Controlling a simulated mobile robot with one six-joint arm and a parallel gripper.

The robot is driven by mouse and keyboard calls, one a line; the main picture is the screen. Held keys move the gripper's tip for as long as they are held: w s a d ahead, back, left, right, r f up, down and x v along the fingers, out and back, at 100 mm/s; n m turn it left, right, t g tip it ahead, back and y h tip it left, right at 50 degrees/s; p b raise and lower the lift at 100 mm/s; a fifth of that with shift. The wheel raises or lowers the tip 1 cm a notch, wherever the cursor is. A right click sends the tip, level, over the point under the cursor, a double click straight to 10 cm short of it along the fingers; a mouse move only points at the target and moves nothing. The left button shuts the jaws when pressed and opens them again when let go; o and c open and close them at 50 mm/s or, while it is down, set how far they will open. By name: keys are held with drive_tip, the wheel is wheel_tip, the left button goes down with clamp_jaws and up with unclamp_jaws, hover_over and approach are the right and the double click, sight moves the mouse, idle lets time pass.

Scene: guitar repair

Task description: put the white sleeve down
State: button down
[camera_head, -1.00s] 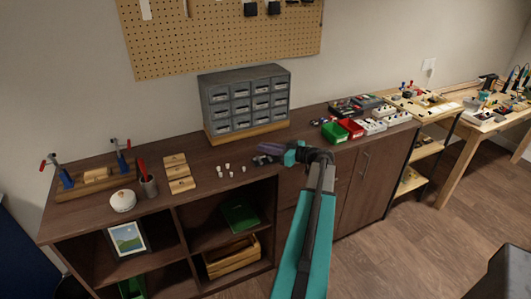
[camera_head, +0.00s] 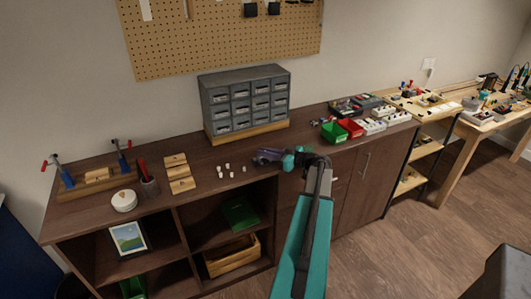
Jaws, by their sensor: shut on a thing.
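My gripper (camera_head: 260,158) is low over the dark wood countertop (camera_head: 205,197), at its front part, below the grey drawer cabinet. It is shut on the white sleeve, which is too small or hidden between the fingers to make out. Several small white sleeves (camera_head: 243,169) stand on the countertop to the left of my gripper, apart from it. I cannot tell whether the held sleeve touches the countertop.
The grey drawer cabinet (camera_head: 246,104) stands behind my gripper. Red bins (camera_head: 351,128) and green bins (camera_head: 333,133) are to the right.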

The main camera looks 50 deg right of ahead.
drive_tip(key=shift+f, duration=0.75)
idle(0.3)
drive_tip(key=c, duration=2.1)
unclamp_jaws()
drive_tip(key=shift+r, duration=0.1)
drive_tip(key=shift+r, duration=0.5)
drive_tip(key=b+v, duration=0.3)
drive_tip(key=v, duration=0.9)
